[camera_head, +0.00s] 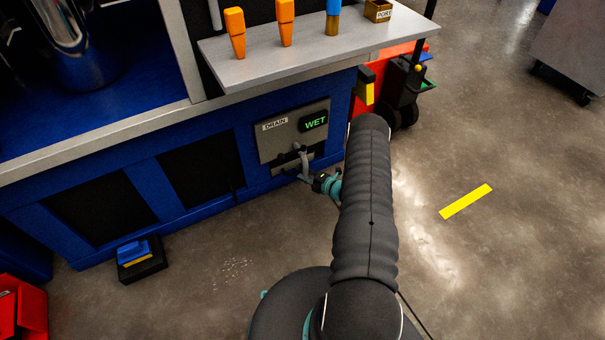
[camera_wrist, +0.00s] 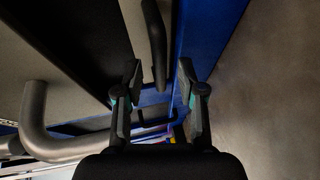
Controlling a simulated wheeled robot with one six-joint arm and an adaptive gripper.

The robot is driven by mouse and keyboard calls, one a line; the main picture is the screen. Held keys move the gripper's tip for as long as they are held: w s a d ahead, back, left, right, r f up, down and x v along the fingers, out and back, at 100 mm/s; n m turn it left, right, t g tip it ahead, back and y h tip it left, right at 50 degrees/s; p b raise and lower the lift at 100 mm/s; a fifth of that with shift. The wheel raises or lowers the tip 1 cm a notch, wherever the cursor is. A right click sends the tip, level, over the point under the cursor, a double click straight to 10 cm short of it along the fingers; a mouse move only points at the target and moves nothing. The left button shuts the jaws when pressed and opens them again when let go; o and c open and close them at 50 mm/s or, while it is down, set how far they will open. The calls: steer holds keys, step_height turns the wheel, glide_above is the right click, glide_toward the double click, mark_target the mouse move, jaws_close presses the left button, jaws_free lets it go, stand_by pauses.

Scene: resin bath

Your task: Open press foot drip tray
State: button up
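In the head view the grey panel marked DRAIN (camera_head: 282,140) sits low on the blue press base, with a green-lit WET display (camera_head: 314,123). A bent grey pipe (camera_head: 303,158) comes out below it and also shows at left in the wrist view (camera_wrist: 38,118). The drip tray itself cannot be clearly told apart at the foot of the press. My gripper (camera_wrist: 160,72) has its fingers apart. A dark handle-like bar (camera_wrist: 156,45) lies between and beyond the fingertips, with no clear contact. In the head view my arm partly hides the gripper (camera_head: 320,183), just right of the pipe.
A shelf (camera_head: 290,60) with orange-handled tools overhangs the panel. A small black block with a blue top (camera_head: 140,259) lies on the floor at left. A black and red cart (camera_head: 402,88) stands beyond the press.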

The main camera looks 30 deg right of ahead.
jaws_close()
stand_by(0.3)
steer(key=s, duration=1.5)
steer(key=shift+d, duration=0.25)
jaws_free()
steer(key=v, duration=1.2)
